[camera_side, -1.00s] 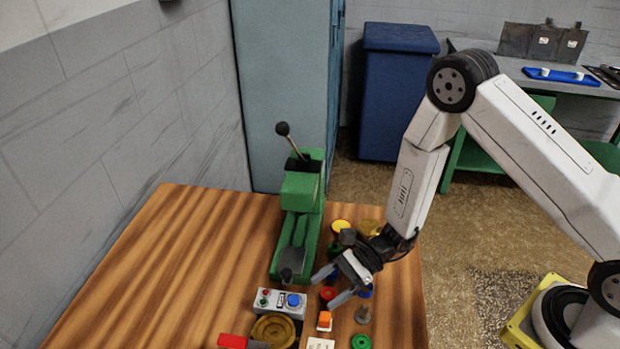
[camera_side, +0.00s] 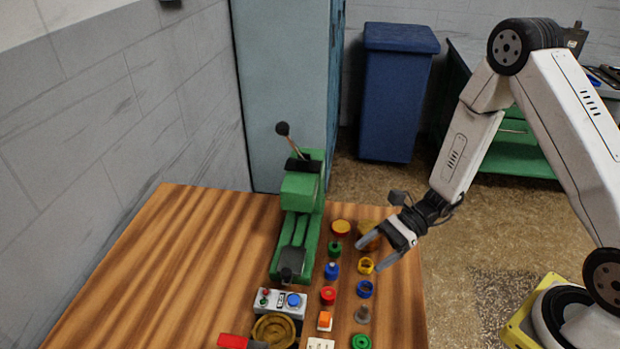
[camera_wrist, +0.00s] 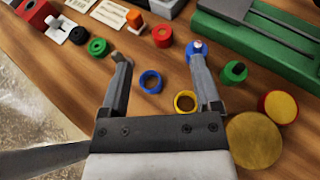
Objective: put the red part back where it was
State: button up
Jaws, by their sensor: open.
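The red part (camera_side: 328,295) is a short round piece with a dark centre. It sits on the wooden table in the column of small parts, between a blue part (camera_side: 332,270) and an orange block (camera_side: 325,320). In the wrist view the red part (camera_wrist: 162,36) shows ahead of the fingers. My gripper (camera_side: 369,257) is open and empty, above the table's right side, apart from the red part. In the wrist view the gripper's (camera_wrist: 158,55) fingers are wide apart, and one overlaps the blue part (camera_wrist: 195,48).
A yellow ring (camera_side: 366,265) and blue ring (camera_side: 365,289) stand near my fingers. A green press (camera_side: 300,215) stands left of the parts. The table's left side is clear.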

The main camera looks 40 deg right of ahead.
jog(key=shift+d+r, duration=0.15)
jog(key=shift+d, duration=0.15)
jog(key=shift+s, duration=0.1)
dwell(0.3)
jog(key=s+d+r+n+g+h, duration=0.2)
jog(key=s+r+n+g+h, duration=0.15)
jog(key=s+n+h, duration=0.5)
jog(key=w+d+r+n+t+h, duration=0.3)
jog(key=d+r+n+t+h, duration=0.1)
jog(key=n, duration=0.7)
jog(key=shift+w+d+r+h, duration=0.2)
jog(key=shift+d+r+h, duration=0.35)
jog(key=shift+r, duration=0.55)
jog(key=shift+t, duration=0.25)
